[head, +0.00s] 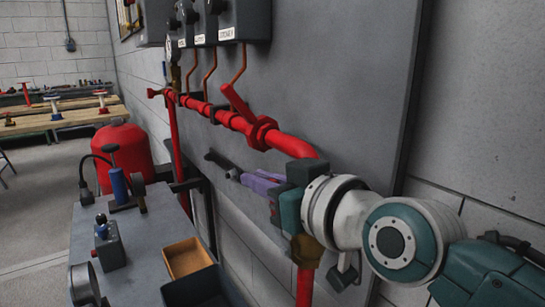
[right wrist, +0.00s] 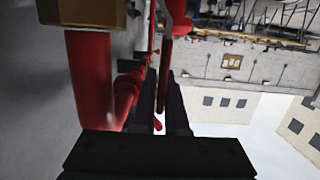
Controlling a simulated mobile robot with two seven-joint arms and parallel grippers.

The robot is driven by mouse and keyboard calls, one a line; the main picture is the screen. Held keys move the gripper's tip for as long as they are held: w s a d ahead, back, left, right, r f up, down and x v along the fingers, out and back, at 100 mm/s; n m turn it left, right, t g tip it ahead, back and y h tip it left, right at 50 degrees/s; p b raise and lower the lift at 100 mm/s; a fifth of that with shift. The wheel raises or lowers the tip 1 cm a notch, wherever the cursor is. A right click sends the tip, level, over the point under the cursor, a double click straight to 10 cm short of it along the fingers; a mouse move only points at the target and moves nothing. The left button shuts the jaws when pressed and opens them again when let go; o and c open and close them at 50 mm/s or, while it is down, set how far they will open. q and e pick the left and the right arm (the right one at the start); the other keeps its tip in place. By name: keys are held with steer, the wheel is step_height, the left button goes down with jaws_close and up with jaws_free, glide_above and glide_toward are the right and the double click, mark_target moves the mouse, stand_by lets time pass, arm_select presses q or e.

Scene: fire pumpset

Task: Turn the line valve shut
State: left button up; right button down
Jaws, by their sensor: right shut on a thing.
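The line valve (head: 262,132) is a red body on the red pipe along the wall. Its red lever (head: 237,103) slants up and left from it, apart from the pipe. My right gripper (head: 255,184) has purple fingers pointing left, below the pipe in the head view and apart from the lever there. It is shut on a dark bar (head: 221,161) that sticks out past the fingers; what the bar is I cannot tell. In the right wrist view the fingers (right wrist: 161,105) reach away beside the red pipe (right wrist: 90,75). My left gripper is not in view.
A grey panel (head: 340,75) backs the pipe, with grey boxes (head: 240,18) above. A grey bench (head: 145,235) at lower left carries a blue tool (head: 118,185), a small box with a knob (head: 108,245) and an orange tray (head: 187,258). A red tank (head: 122,155) stands behind.

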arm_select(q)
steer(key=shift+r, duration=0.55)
arm_select(e)
steer(key=shift+w+a+f+g, duration=0.2)
steer(key=shift+w+g, duration=0.05)
steer(key=shift+g, duration=0.15)
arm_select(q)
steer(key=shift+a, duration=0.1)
arm_select(e)
steer(key=c, duration=0.9)
jaws_free()
steer(key=shift+c, duration=0.2)
steer(key=shift+s+d, duration=0.1)
arm_select(q)
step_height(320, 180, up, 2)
steer(key=p, duration=0.2)
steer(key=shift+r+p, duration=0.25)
steer(key=shift+p, duration=0.1)
arm_select(e)
steer(key=v, duration=0.9)
steer(key=shift+s+r, duration=0.25)
steer(key=shift+s, duration=0.15)
